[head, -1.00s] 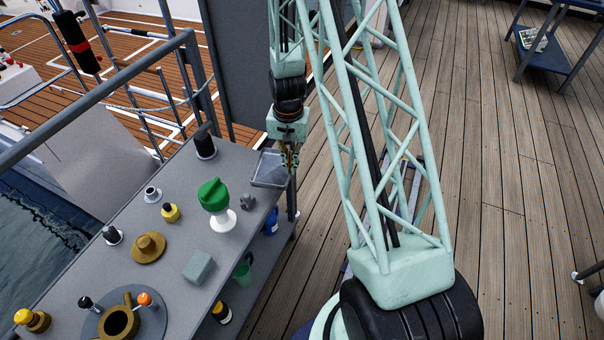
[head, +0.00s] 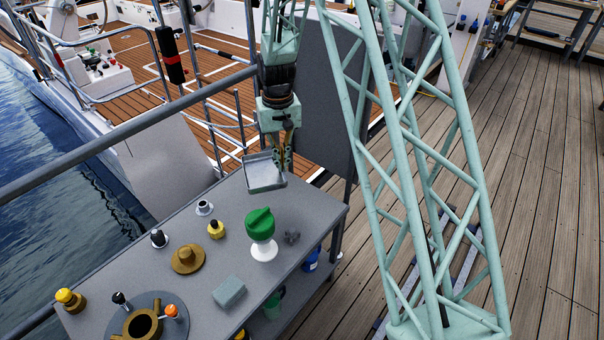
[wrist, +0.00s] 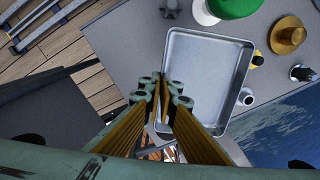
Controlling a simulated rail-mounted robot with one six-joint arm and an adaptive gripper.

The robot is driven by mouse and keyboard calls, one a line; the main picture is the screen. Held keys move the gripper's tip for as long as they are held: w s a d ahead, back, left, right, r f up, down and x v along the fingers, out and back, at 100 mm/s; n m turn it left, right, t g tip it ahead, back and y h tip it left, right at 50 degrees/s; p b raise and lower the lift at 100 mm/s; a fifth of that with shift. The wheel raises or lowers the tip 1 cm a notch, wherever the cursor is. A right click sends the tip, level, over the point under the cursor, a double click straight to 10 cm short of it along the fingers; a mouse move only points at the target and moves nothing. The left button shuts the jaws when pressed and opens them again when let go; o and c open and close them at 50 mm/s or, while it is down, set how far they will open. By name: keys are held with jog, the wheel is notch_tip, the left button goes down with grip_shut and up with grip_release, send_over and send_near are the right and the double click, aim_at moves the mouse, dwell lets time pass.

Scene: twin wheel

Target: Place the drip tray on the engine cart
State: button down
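The drip tray (head: 264,171) is a shallow grey metal tray with a raised rim. My gripper (head: 283,165) is shut on its edge on the right side in the head view and holds it tilted, seemingly above the far end of a grey-topped table (head: 200,270). In the wrist view the tray (wrist: 208,75) extends from the fingertips (wrist: 162,95), with its inside empty. The table has a lower shelf. I cannot tell whether this table is the engine cart; no other thing is clearly the cart.
The table carries a green-topped white item (head: 261,232), a brass flanged part (head: 187,259), a grey-blue block (head: 229,291) and several small fittings. A railing (head: 120,142) runs along its left side, with water beyond. Wooden deck (head: 545,180) is open at right.

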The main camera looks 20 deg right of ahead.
jog(key=shift+w+a+r+n, duration=0.3)
jog(key=shift+w+a+r, duration=0.2)
jog(key=shift+a, duration=0.2)
jog(key=shift+w+a+r+n, duration=0.35)
jog(key=shift+a+r, duration=0.2)
jog(key=shift+a, duration=0.15)
jog(key=shift+a, duration=0.15)
